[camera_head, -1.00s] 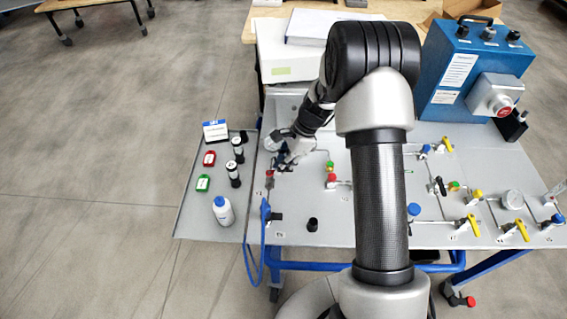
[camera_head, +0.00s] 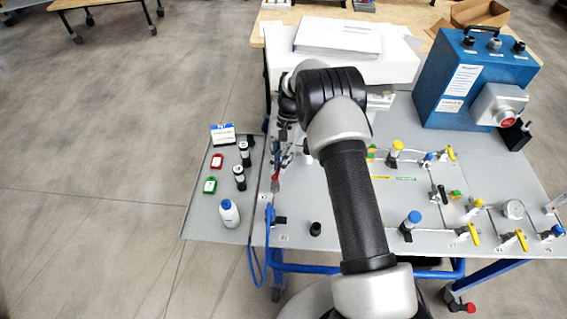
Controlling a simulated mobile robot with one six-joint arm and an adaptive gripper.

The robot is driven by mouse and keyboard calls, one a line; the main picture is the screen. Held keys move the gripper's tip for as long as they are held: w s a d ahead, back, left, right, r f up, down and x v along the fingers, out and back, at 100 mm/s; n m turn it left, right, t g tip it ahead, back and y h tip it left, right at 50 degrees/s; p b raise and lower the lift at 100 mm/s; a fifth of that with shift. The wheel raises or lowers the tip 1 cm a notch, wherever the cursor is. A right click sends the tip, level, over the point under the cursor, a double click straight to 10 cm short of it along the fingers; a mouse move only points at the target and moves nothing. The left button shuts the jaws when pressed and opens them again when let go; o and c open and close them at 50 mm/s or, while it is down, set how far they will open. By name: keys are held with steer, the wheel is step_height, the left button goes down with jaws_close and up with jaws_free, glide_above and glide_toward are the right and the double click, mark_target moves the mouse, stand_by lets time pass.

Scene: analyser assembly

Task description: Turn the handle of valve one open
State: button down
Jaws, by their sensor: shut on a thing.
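My gripper (camera_head: 279,160) points down over the left end of the grey panel (camera_head: 335,220), and is seen from the side and small. Its fingers are at a small red-handled valve (camera_head: 275,181) near the panel's left edge, and are shut on its handle. Part of the valve is hidden by the fingers, so the exact handle angle cannot be told. Which valve number it bears is too small to read.
Left of the panel a grey side tray (camera_head: 203,235) holds a white bottle with a blue cap (camera_head: 229,213), dark vials (camera_head: 240,178), and red (camera_head: 217,161) and green (camera_head: 209,186) items. A blue box (camera_head: 462,85) stands at right.

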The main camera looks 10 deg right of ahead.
steer(key=shift+w+a+n+g+h, duration=0.2)
steer(key=shift+a+n+h, duration=0.15)
steer(key=shift+n, duration=0.6)
steer(key=shift+w+a+n+g+h, duration=0.15)
steer(key=shift+a+n+h, duration=0.15)
steer(key=shift+n, duration=0.65)
steer(key=c, duration=1.6)
jaws_free()
steer(key=v, duration=1.2)
